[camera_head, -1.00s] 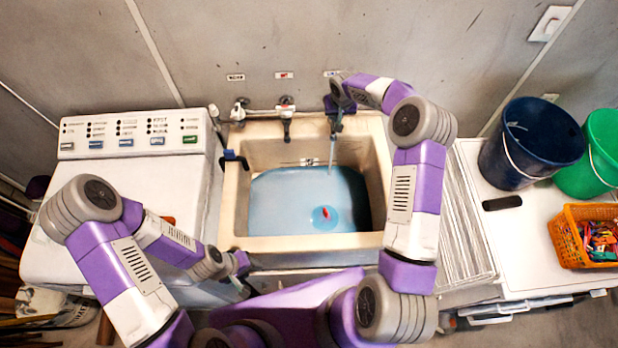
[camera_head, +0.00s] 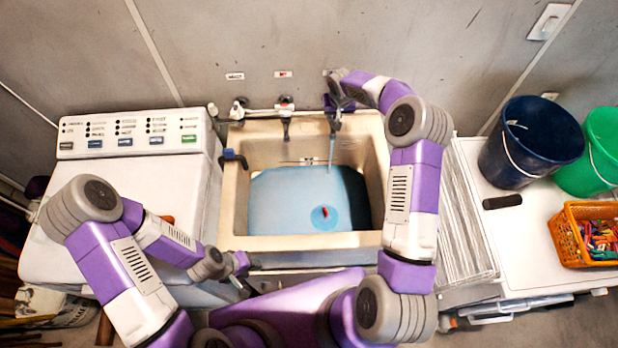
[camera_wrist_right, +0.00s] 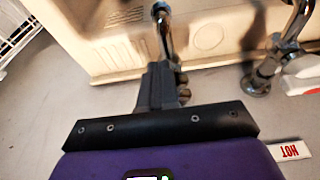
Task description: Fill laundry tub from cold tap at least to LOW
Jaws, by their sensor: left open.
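The beige laundry tub (camera_head: 232,200) holds blue water (camera_head: 290,200); a level mark reading LOW cannot be made out. A thin water stream (camera_head: 331,155) falls from the right-hand tap (camera_head: 334,121) into it. My right gripper (camera_head: 338,100) is at this tap; in the right wrist view its fingers (camera_wrist_right: 158,88) look close together on the tap's handle (camera_wrist_right: 183,85), which they partly hide. The label above this tap is half covered by my arm. My left gripper (camera_head: 243,264) is open and empty, in front of the tub's front left corner.
The middle tap (camera_head: 286,122) has a red label; HOT is readable in the right wrist view (camera_wrist_right: 290,150). A third tap (camera_head: 238,108) is at the left. A white washer (camera_head: 120,200) stands left. Buckets (camera_head: 530,140) and an orange basket (camera_head: 570,240) stand right. A small red-marked disc (camera_head: 324,217) shows in the water.

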